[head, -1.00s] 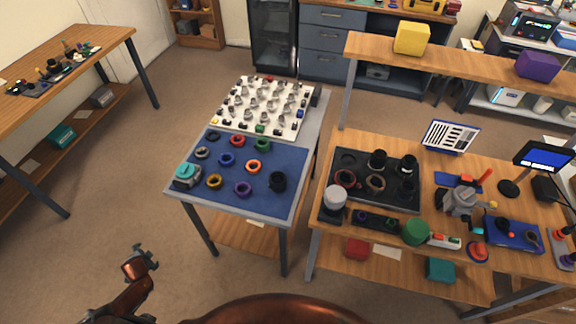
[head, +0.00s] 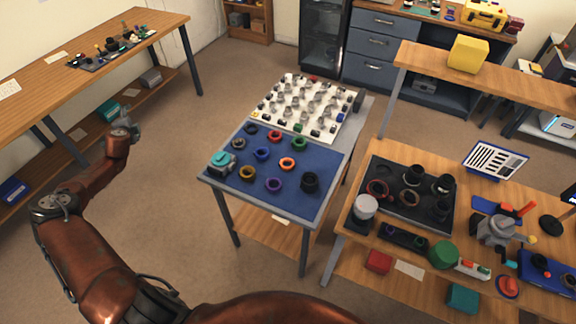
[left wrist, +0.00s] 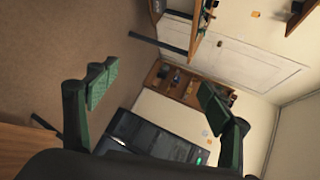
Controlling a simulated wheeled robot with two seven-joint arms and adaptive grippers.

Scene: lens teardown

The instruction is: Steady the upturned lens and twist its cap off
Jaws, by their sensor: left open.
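I cannot tell for sure which piece is the upturned lens. A black, short, cylindrical lens-like piece (head: 310,182) stands on the blue mat (head: 262,205) of the middle table. More black lens-like pieces (head: 414,174) stand on a dark tray (head: 432,222) on the right bench. No cap can be made out at this size. My left gripper (head: 127,128) is raised over the floor between the left bench and the middle table, far from these pieces. In the left wrist view its padded fingers (left wrist: 157,97) are wide apart with nothing between them. My right gripper is not in view.
The mat also holds several coloured rings and a teal-topped device (head: 221,164). A white board (head: 262,104) with small metal parts lies behind it. Floor left of the middle table is clear.

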